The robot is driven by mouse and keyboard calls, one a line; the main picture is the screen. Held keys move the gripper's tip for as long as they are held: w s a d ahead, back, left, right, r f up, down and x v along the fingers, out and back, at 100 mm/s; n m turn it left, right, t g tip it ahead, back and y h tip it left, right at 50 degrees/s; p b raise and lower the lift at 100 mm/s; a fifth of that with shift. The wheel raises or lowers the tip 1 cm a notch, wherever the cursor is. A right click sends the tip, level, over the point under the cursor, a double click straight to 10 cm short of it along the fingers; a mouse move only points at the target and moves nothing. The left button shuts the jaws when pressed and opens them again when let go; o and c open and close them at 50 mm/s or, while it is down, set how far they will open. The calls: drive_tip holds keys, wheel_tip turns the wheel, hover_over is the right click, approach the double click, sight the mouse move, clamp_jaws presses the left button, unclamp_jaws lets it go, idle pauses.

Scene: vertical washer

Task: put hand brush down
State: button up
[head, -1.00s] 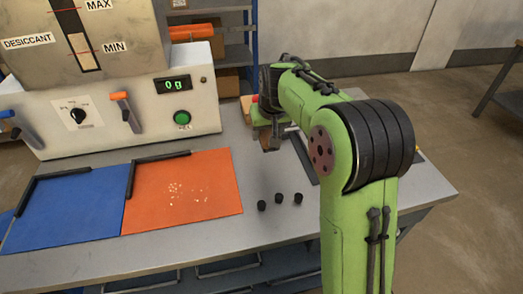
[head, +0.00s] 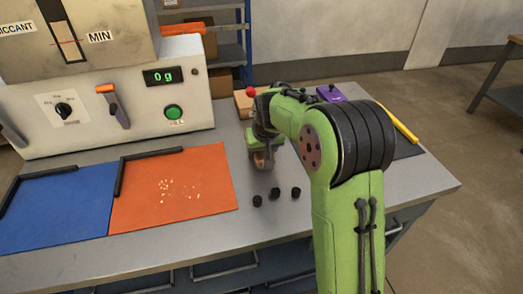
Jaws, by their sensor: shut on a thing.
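My gripper (head: 259,154) is at the middle of the bench, right of the orange mat (head: 205,205) and behind several small black pegs. It is shut on the hand brush, of which only a small brown part (head: 264,161) shows below the green jaws. My own wrist hides most of the brush. I cannot tell whether the brush touches the bench.
Three black pegs (head: 275,193) stand in front of my gripper. A purple object (head: 330,93) and yellow bar (head: 399,123) lie at right.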

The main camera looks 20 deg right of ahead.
drive_tip(key=o, duration=1)
drive_tip(key=p+v, duration=0.4)
drive_tip(key=v, duration=0.8)
drive_tip(key=s+r, duration=0.3)
drive_tip(key=s, duration=0.5)
drive_tip(key=s+r, duration=0.2)
drive_tip(key=s, duration=0.6)
drive_tip(key=shift+t, duration=0.6)
drive_tip(key=s+f, duration=0.1)
drive_tip(key=s, duration=0.3)
drive_tip(key=s+f, duration=0.1)
drive_tip(key=s, duration=0.3)
drive_tip(key=s+f, duration=0.1)
drive_tip(key=s, duration=0.3)
drive_tip(key=shift+s, duration=0.1)
drive_tip(key=shift+r, duration=0.1)
